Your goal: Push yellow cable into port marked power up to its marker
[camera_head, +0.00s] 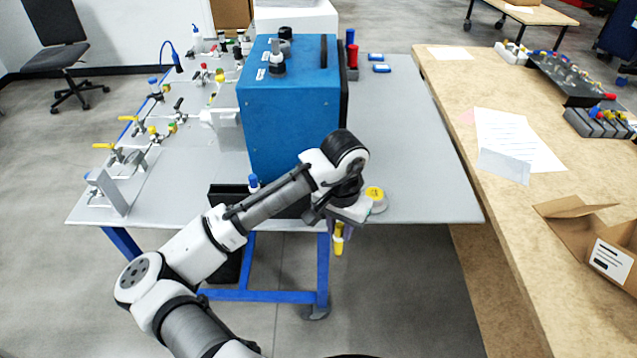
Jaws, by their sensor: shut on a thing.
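My gripper (340,228) is just in front of the grey table's front edge, pointing down. It is shut on a short yellow piece, which looks like the end of the yellow cable (339,245). The rest of the cable cannot be made out. The blue analyser box (285,115) stands on the table behind my arm, with black fittings on top. My gripper is to the right of the box's near face and apart from it. No port marked power can be made out; my arm hides part of the box's lower front.
Valves and pipe fittings (150,130) fill the left side. A wooden bench (470,150) with papers (515,140) and an open carton (590,235) stands at right.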

